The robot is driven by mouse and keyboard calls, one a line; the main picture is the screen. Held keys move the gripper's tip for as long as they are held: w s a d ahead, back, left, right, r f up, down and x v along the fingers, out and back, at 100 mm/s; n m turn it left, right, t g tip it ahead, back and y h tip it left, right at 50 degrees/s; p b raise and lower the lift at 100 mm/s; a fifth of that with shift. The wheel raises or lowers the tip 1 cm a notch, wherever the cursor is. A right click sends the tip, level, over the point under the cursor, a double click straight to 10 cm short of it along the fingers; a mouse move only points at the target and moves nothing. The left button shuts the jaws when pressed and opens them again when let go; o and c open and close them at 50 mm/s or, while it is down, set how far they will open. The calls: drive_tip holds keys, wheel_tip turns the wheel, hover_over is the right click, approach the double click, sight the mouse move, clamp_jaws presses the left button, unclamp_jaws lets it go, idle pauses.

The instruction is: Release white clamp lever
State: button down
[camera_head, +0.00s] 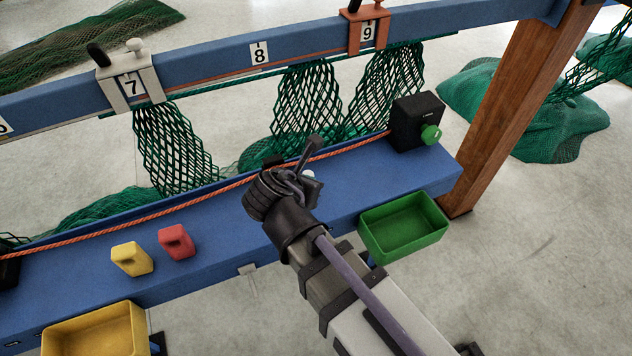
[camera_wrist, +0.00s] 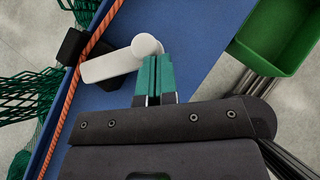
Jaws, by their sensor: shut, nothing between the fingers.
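The white clamp lever (camera_wrist: 112,64) lies over the blue lower beam in the wrist view, with a round white knob (camera_wrist: 146,46) at its right end. Its other end meets a black block (camera_wrist: 72,47) at the orange rope. My gripper (camera_wrist: 157,62) is shut and empty; its green fingertips are right beside the knob. I cannot tell whether they touch it. In the head view my arm hides most of the lever; only a small white part (camera_head: 308,174) shows behind it.
A green bin (camera_head: 404,226) hangs at the beam's front, right of my arm. A black box with a green knob (camera_head: 431,134) stands at the beam's right end. Red (camera_head: 177,242) and yellow (camera_head: 132,259) blocks stand left. The upper rail carries a white number 7 clamp (camera_head: 130,84).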

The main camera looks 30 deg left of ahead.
drive_tip(key=shift+w, duration=0.85)
drive_tip(key=shift+w, duration=0.1)
drive_tip(key=p+v, duration=0.7)
drive_tip(key=v, duration=0.4)
